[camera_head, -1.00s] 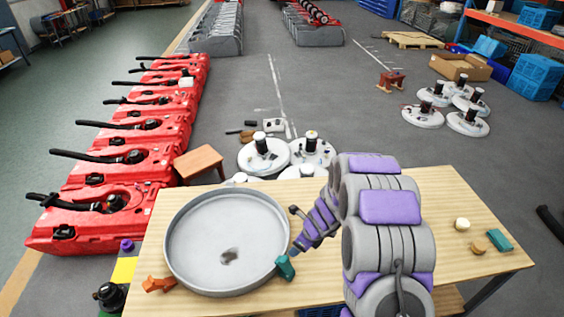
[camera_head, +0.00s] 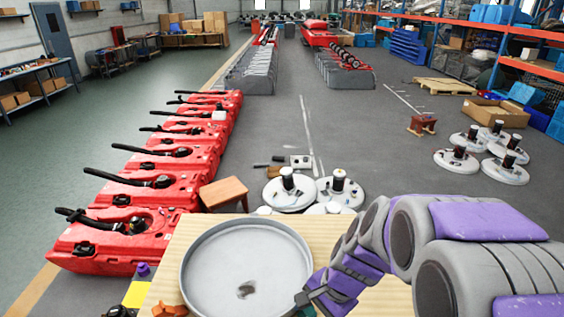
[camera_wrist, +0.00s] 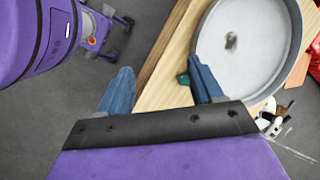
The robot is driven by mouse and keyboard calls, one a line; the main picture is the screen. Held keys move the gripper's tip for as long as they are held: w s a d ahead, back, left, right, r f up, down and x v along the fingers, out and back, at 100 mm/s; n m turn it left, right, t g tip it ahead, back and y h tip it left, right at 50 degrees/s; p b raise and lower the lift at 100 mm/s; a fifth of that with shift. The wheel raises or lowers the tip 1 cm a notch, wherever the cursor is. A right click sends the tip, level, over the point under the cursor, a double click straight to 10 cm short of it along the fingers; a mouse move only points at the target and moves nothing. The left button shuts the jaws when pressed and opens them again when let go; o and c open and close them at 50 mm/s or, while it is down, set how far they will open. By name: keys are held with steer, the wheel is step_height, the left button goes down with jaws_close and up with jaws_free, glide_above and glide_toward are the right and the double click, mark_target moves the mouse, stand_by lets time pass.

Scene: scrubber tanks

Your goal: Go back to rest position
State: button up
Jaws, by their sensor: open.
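My gripper (camera_wrist: 160,72) is open in the wrist view, its two blue fingers apart with nothing between them. It is over the tabletop's edge, with grey floor below the left finger. In the head view my purple and grey arm (camera_head: 420,245) fills the lower right, and the gripper end is low, near the round tray's right rim. A small teal piece (camera_wrist: 184,78) shows beside the right finger, partly hidden; I cannot tell its exact shape.
The round grey metal tray (camera_head: 187,268) sits on the wooden table (camera_head: 190,228). An orange piece (camera_head: 170,310) lies left of it. Red scrubber tanks (camera_head: 130,235) line the left side. White round parts (camera_head: 290,190) lie on the floor beyond the table. Open floor lies farther back.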

steer(key=s+d+n+g+h+b, duration=0.1)
steer(key=s+n, duration=0.4)
steer(key=s, duration=0.5)
steer(key=s+d+r+n+h+b, duration=0.1)
steer(key=s+d+n+h+b, duration=0.2)
steer(key=s+d, duration=0.3)
steer(key=s+n, duration=0.1)
steer(key=s, duration=0.3)
steer(key=shift+d+n+g+b, duration=0.15)
steer(key=shift+n+g+b, duration=0.15)
steer(key=shift+n+g, duration=0.1)
steer(key=shift+r, duration=0.1)
